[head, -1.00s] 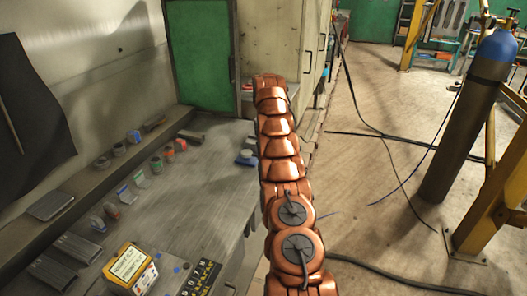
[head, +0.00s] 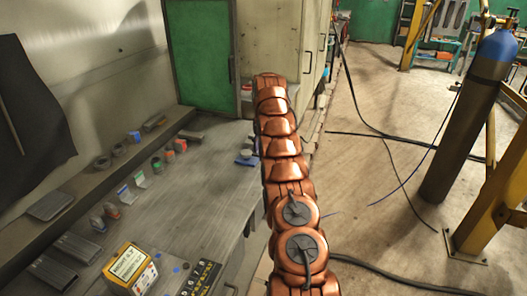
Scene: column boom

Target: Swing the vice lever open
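No vice or lever can be made out for certain in the head view. A small blue object on a grey base (head: 246,158) sits at the right edge of the workbench (head: 205,195), beside my copper-coloured segmented arm. It is too small to tell what it is, and my arm is close to its right side. My gripper is not in view. The far end of my arm points away, towards the pale cabinet.
A yellow-and-white box (head: 131,270) stands at the bench's near end. Several small parts line the bench's left side. A green door (head: 200,55) and pale cabinet (head: 275,38) stand behind. A blue-topped cylinder (head: 462,125) and yellow frame (head: 487,205) stand right. Cables cross the floor.

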